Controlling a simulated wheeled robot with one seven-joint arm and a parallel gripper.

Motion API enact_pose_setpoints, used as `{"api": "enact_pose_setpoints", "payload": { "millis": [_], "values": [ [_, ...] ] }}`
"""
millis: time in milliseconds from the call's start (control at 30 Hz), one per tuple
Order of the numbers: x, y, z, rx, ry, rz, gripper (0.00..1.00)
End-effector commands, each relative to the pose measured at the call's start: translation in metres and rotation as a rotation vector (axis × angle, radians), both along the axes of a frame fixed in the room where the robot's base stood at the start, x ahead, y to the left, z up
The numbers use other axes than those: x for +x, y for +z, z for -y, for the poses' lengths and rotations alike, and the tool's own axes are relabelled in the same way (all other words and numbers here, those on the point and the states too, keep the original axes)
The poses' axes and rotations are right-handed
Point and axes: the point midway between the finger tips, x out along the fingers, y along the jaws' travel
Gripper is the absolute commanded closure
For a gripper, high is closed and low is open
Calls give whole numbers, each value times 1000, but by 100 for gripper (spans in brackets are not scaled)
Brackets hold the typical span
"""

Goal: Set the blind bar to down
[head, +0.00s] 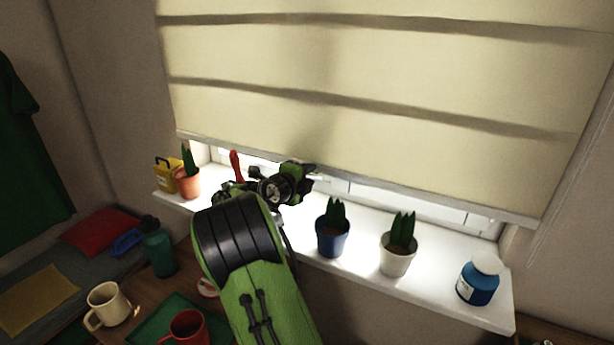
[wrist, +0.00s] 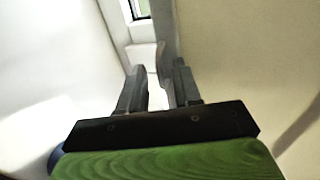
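A cream blind (head: 370,70) hangs over the window. Its pale bottom bar (head: 420,194) sits a little above the sill and slopes down to the right in the head view. My gripper (head: 312,172) is at the bar's left half, seen small and partly hidden by my wrist. In the wrist view my gripper (wrist: 160,80) has its two dark fingers apart. The greyish bar (wrist: 166,35) runs away from me and its near end meets the space around the fingertips. The blind cloth (wrist: 235,50) fills the right side. I cannot tell whether the fingers touch the bar.
The white sill (head: 358,268) holds a blue pot (head: 332,238), a white pot (head: 397,258), a blue jar (head: 478,282), a terracotta pot (head: 187,182) and a yellow box (head: 165,174). A green bottle (head: 158,248) and mugs stand on the table at lower left.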

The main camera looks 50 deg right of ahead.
Motion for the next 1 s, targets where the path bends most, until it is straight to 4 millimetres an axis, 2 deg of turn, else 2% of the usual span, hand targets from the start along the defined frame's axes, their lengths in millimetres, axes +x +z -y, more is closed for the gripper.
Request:
{"api": "enact_pose_setpoints", "payload": {
  "millis": [233,467,1000],
  "values": [
    [1,0,2,0,1,0,67],
    [1,0,1,0,1,0,100],
    [1,0,1,0,1,0,100]
  ]
}}
